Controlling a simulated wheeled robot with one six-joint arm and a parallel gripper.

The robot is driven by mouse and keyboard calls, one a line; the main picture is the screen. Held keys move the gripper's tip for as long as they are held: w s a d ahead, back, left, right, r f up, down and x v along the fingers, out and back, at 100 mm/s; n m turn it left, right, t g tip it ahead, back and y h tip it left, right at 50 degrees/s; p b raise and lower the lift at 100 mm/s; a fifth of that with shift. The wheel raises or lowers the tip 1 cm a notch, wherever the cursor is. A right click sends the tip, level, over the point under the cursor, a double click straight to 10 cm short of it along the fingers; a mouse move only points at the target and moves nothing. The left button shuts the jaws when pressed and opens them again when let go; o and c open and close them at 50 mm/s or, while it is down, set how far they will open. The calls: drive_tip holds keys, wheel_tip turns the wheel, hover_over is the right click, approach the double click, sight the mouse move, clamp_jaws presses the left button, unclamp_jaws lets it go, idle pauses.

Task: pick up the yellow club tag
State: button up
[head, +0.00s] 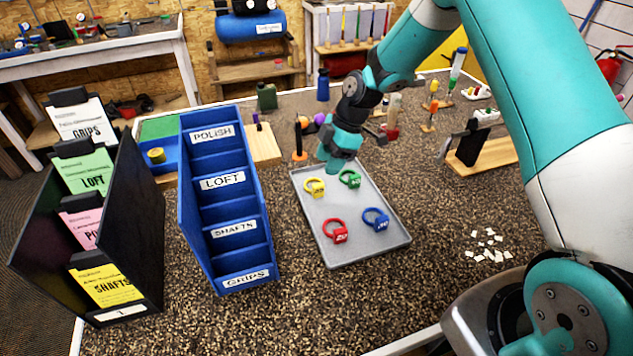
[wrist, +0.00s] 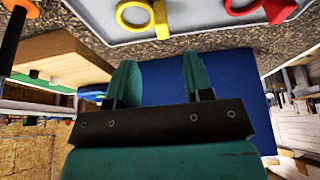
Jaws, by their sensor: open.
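The yellow club tag (head: 315,187), a ring with a small block, lies in the back left part of the grey tray (head: 330,265). The tag also shows at the top of the wrist view (wrist: 136,16). A green tag (head: 349,179), a red tag (head: 335,231) and a blue tag (head: 376,218) lie in the same tray. My gripper (head: 331,168) is above the tray's back edge, close to the yellow tag in the head view. In the wrist view my gripper (wrist: 156,70) has its two fingers apart with nothing between them.
A blue sorter (head: 190,215) with labelled compartments stands left of the tray. A black file holder (head: 145,215) with coloured cards is farther left. White chips (head: 486,246) lie on the right. Speckled tabletop is clear in front of the tray.

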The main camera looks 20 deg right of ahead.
sight(319, 185)
drive_tip(key=x, duration=0.2)
drive_tip(key=shift+a+f+p, duration=0.1)
drive_tip(key=shift+f+p, duration=0.25)
drive_tip(key=shift+s+p+x, duration=0.2)
drive_tip(key=shift+p+x, duration=1.4)
drive_tip(key=shift+x, duration=1.05)
drive_tip(key=c, duration=0.7)
